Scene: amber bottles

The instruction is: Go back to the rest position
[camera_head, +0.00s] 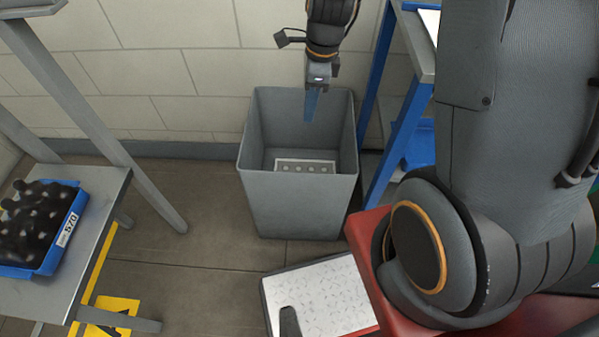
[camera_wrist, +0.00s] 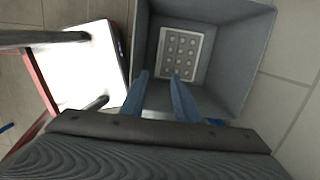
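My gripper (camera_head: 310,112) hangs pointing down over the open grey bin (camera_head: 298,205) in the head view. In the wrist view its two blue fingers (camera_wrist: 159,80) stand apart with nothing between them. The bin (camera_wrist: 228,62) opens below and ahead of the fingers. A light grey tray (camera_head: 304,165) with several round spots lies inside at the bottom. It also shows in the wrist view (camera_wrist: 178,52), clear of the fingers.
At left, a blue crate (camera_head: 35,262) of dark bottles, labelled 570, sits on a grey metal table (camera_head: 98,215). A blue-framed rack (camera_head: 397,130) stands right of the bin. A tiled wall (camera_head: 180,65) is close behind. Floor between table and bin is clear.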

